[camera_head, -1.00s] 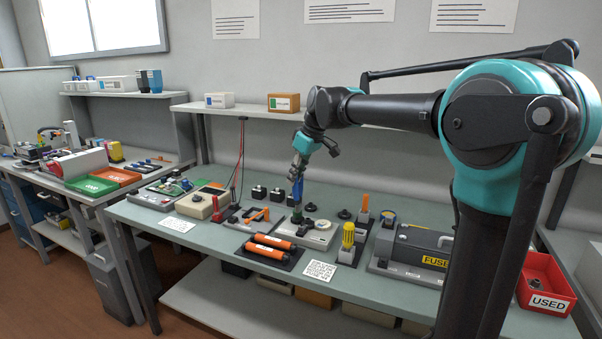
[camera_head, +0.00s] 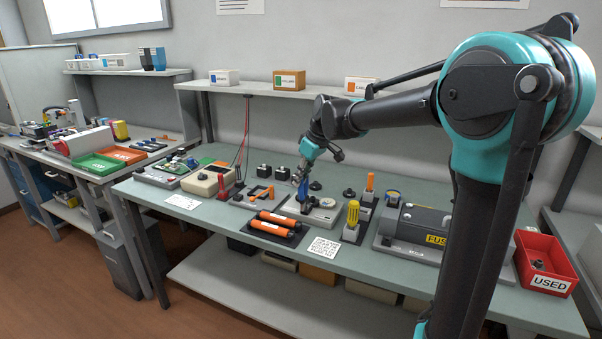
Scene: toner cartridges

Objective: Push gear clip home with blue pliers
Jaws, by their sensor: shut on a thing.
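My gripper (camera_head: 303,174) points down over the middle of the bench. It is shut on the blue pliers (camera_head: 303,189), which hang upright below it. The lower end of the pliers is over a light grey fixture plate (camera_head: 322,216), at a dark post or gear on its left part. I cannot tell whether the tip touches it. The gear clip is too small to make out here.
Orange-ended rollers (camera_head: 277,225) lie on a dark mat in front. A yellow-handled tool (camera_head: 352,215) and an orange-handled tool (camera_head: 369,185) stand to the right. The fuser unit (camera_head: 420,228) and a red USED bin (camera_head: 541,262) are farther right.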

